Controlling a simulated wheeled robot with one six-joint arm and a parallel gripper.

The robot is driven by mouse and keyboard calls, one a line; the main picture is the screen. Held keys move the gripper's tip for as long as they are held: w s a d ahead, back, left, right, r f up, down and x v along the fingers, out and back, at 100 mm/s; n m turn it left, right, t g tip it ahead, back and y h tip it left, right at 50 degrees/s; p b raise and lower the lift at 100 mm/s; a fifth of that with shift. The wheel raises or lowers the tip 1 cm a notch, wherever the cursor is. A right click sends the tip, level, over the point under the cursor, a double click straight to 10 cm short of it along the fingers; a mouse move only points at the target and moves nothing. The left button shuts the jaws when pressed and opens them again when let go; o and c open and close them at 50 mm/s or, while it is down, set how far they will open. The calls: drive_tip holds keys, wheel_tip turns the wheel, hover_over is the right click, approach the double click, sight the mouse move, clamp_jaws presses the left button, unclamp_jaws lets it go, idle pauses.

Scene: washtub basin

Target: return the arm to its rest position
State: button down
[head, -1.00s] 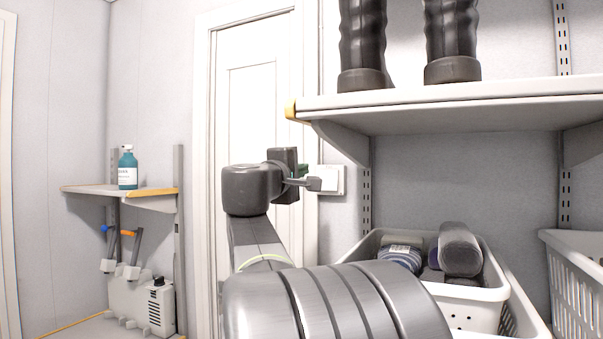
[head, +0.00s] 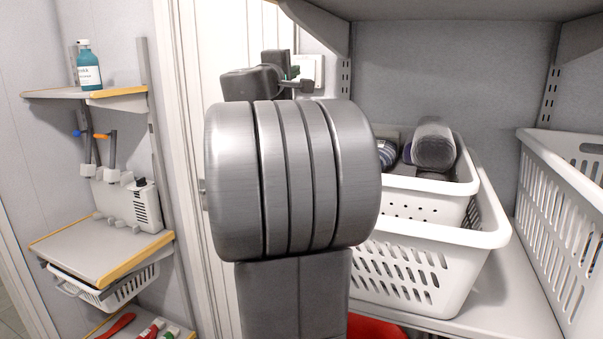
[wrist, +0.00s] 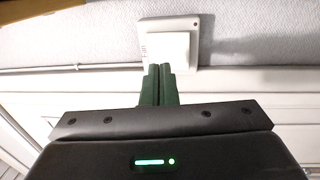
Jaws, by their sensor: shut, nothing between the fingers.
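My gripper (wrist: 160,70) is shut and empty in the wrist view, its two green fingers pressed together. Beyond the fingertips is a white wall switch plate (wrist: 172,42); I cannot tell how far off it is. In the head view my arm stands folded in the middle, with a large grey joint in front. My gripper (head: 297,76) points right there, mostly hidden behind the wrist. The switch plate (head: 310,70) shows on the wall just behind it.
White baskets (head: 405,270) stand on the shelf to the right, the upper one holding rolled towels (head: 433,146). Another white basket (head: 570,200) is at the far right. At left, a teal bottle (head: 88,68) stands on a small shelf (head: 118,97). A white door (head: 225,40) is behind my arm.

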drive_tip(key=b+v, duration=0.1)
drive_tip(key=v, duration=0.5)
drive_tip(key=shift+s+a, duration=0.2)
drive_tip(key=shift+w+r, duration=0.1)
drive_tip(key=shift+r, duration=0.05)
